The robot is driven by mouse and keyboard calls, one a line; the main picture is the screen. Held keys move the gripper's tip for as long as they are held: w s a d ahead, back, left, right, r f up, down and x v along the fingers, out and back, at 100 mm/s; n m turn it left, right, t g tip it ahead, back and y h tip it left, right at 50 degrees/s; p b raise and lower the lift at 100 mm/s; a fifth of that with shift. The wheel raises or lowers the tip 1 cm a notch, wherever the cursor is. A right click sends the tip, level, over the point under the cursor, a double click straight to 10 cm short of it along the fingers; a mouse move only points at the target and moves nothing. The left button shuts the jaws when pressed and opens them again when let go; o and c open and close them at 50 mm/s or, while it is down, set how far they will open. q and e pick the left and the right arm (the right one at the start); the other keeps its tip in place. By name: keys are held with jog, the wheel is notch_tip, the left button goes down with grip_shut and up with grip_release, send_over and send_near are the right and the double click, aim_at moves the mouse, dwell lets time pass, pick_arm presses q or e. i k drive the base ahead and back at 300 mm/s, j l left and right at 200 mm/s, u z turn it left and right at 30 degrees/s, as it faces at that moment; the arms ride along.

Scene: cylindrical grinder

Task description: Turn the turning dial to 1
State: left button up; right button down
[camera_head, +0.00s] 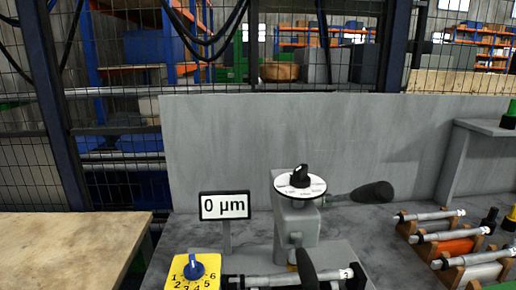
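The turning dial is a blue knob (194,266) on a yellow plate (177,270) at the bottom edge, left of centre. Black numbers 1 to 6 run around the knob, with 1 at its lower left and 6 at its right. A pale mark shows on the knob and seems to point up, but it is too small to be sure. The plate's lower part is cut off by the picture's edge. Neither of my grippers shows in the head view.
A "0 μm" sign (224,206) stands behind the dial. The grey grinder (297,225) carries a white disc with a black knob (300,176). A black handle (372,192) sticks out right. Metal shafts (451,235) lie in racks at right. A bare wooden table (65,250) is at left.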

aim_at(195, 270)
jog(key=i+j+z, duration=0.1)
jog(key=z, duration=0.35)
jog(key=i+j+z, duration=0.1)
jog(key=z, duration=0.3)
jog(key=u, duration=1.3)
